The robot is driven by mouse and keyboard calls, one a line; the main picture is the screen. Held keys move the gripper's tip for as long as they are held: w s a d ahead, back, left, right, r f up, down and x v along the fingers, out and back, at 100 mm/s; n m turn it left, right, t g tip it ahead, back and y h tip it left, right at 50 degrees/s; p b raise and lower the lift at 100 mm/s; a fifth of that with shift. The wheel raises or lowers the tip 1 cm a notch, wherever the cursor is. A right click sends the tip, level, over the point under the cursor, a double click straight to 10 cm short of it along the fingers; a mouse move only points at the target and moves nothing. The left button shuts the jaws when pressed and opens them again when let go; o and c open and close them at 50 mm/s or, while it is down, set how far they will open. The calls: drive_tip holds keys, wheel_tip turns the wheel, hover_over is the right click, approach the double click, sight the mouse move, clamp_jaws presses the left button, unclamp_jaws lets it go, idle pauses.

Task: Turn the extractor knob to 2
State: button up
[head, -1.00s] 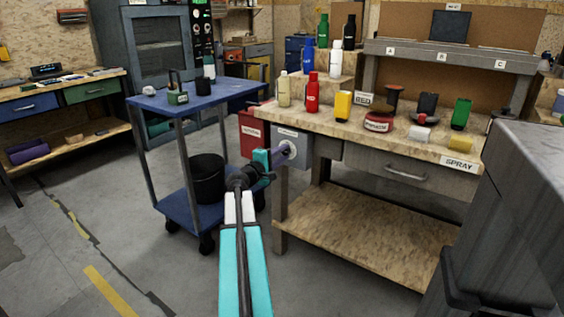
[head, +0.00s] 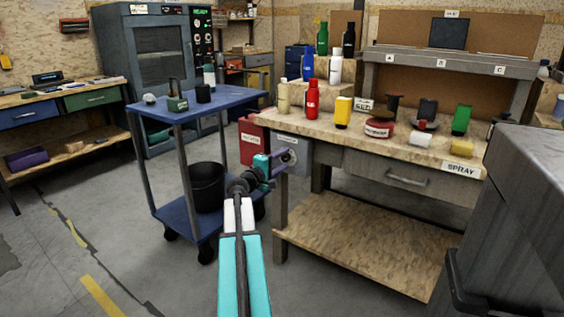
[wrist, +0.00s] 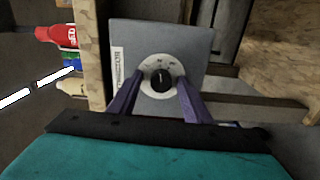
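The extractor knob (wrist: 162,80) is a small black knob at the centre of a pale round dial (wrist: 148,68) on a grey box (wrist: 180,35). A light mark shows on the knob; the dial's numbers are too small to read. The box (head: 303,152) hangs at the left end of the workbench in the head view. My gripper (wrist: 160,83) is open, its two purple fingers on either side of the dial, with the knob between them. Whether the fingertips touch the dial I cannot tell. In the head view, my gripper (head: 284,159) is in front of the box's face.
A red box (head: 252,140) is just left of the grey box. A blue cart (head: 215,104) with a black bucket (head: 207,186) stands left of my arm. The workbench (head: 350,138) holds bottles and cans. A large grey cabinet (head: 530,200) fills the right edge.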

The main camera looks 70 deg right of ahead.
drive_tip(key=shift+a+f, duration=0.1)
drive_tip(key=shift+a, duration=0.1)
drive_tip(key=p+v, duration=0.2)
drive_tip(key=v, duration=1.1)
drive_tip(key=shift+a, duration=0.2)
drive_tip(key=shift+w+p, duration=0.15)
drive_tip(key=shift+p, duration=0.15)
